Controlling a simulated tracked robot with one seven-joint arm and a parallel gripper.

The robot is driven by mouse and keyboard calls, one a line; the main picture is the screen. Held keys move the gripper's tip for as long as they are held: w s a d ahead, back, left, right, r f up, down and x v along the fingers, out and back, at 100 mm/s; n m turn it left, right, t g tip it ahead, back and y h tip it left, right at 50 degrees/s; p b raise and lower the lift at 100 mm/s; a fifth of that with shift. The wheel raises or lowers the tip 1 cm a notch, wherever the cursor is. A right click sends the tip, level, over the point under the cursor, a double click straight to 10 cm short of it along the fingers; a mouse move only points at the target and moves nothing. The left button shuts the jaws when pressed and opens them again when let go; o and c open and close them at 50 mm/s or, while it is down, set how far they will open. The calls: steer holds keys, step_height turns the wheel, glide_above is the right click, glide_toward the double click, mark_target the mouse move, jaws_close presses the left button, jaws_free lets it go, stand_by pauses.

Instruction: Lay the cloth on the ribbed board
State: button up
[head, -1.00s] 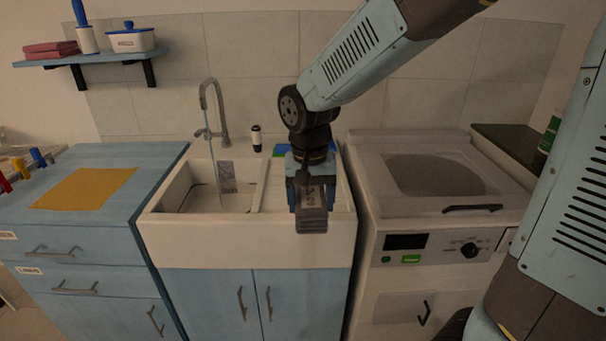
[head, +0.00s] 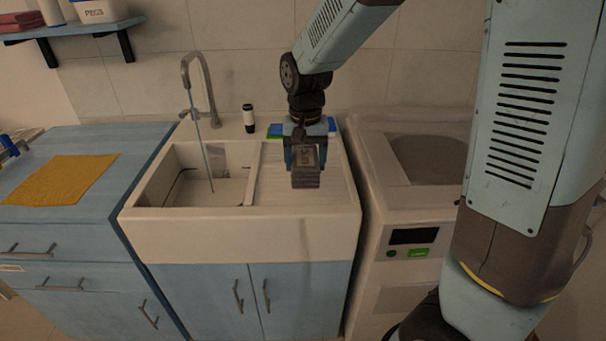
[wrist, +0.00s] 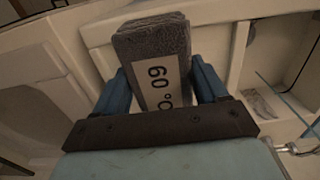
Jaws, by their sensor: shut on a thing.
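A dark grey folded cloth (head: 306,180) with a pale printed label is held in my gripper (head: 304,160). In the wrist view the blue fingers of my gripper (wrist: 168,92) press on both sides of the cloth (wrist: 150,40), with its thick folded end pointing away from the wrist. The ribbed board (head: 273,192) is the pale grooved drainer at the right of the sink. The cloth appears over its front middle part. I cannot tell whether it touches the board.
The sink basin (head: 222,190) lies left of the board, with a tap (head: 208,95) above it. A small dark bottle (head: 249,118) and blue and green items (head: 275,131) stand behind. A washing machine (head: 395,220) is at right. A yellow cloth (head: 62,180) lies on the left counter.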

steer(key=w+f, duration=0.6)
steer(key=shift+w+a+f, duration=0.15)
steer(key=shift+w+f, duration=0.05)
steer(key=shift+w, duration=0.15)
steer(key=shift+w+f, duration=0.25)
steer(key=shift+f, duration=0.3)
step_height(320, 180, down, 3)
steer(key=shift+r, duration=0.2)
steer(key=o, duration=1.1)
